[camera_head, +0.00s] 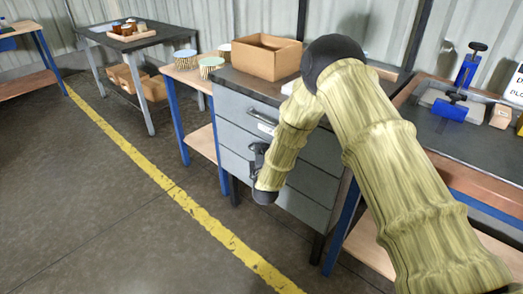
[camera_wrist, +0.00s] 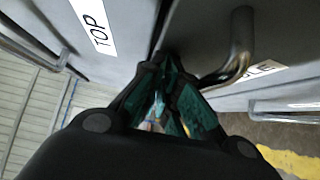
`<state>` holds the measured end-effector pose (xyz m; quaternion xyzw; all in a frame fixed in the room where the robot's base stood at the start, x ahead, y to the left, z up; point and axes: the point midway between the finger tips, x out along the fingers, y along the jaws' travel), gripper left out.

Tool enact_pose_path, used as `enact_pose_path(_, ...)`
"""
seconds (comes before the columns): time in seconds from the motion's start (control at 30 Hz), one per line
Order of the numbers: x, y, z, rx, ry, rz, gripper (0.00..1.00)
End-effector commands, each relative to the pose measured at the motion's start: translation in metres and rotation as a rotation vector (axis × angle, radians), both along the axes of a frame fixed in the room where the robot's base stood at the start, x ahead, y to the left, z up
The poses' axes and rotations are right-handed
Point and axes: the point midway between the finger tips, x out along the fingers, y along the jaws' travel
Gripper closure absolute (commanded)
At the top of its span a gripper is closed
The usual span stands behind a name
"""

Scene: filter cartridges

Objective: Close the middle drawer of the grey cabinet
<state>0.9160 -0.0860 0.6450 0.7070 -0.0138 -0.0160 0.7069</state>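The grey cabinet (camera_head: 312,179) stands centre in the head view, its drawer fronts facing the aisle. The top drawer's handle (camera_head: 262,116) shows there; its TOP label (camera_wrist: 97,27) shows in the wrist view. In the wrist view the middle drawer front (camera_wrist: 203,25) carries a metal bar handle (camera_wrist: 241,50) and a partly hidden label ending in "LE". My gripper (camera_wrist: 163,63) has its fingertips close together, beside that handle at the seam between the two fronts. Nothing shows held. In the head view my gripper (camera_head: 259,150) hides the middle handle. How far the middle drawer stands out is unclear.
A cardboard box (camera_head: 266,57) sits on the cabinet. A side table (camera_head: 185,77) with round brush-like items stands to the left. A workbench (camera_head: 470,140) with blue tools is at the right. The floor (camera_head: 125,210) in front of the cabinet is free, with a yellow line.

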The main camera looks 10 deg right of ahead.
Motion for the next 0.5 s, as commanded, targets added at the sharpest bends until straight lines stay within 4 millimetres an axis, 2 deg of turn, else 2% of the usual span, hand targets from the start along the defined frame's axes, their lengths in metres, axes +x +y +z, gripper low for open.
enact_pose_path(0.03,0.004,-0.003,0.008,-0.003,-0.015,-0.008,1.00)
enact_pose_path(0.3,-0.017,0.034,0.003,-0.003,-0.001,0.007,1.00)
enact_pose_path(0.5,-0.056,0.030,0.000,-0.004,0.003,0.002,1.00)
